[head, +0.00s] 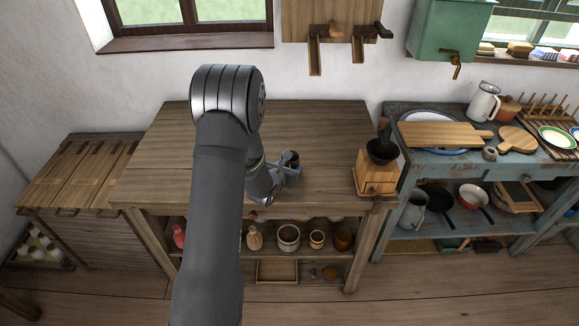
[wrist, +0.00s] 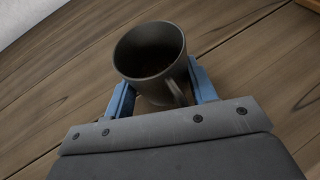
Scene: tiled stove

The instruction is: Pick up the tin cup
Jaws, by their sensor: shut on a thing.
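The tin cup (wrist: 152,62) is dark grey and upright in the wrist view, with its handle turned toward the lower right. My gripper (wrist: 162,82) has its two blue fingers on either side of the cup, shut on it. In the head view the cup (head: 289,158) shows as a small dark shape at my gripper (head: 292,172), above the wooden table (head: 330,140). I cannot tell whether the cup's base touches the tabletop. My arm hides part of the table.
A wooden coffee grinder (head: 376,175) stands at the table's right front corner. Jars and pots (head: 289,236) fill the shelf below. A blue bench (head: 450,165) with plates and boards stands to the right. The tabletop around the cup is clear.

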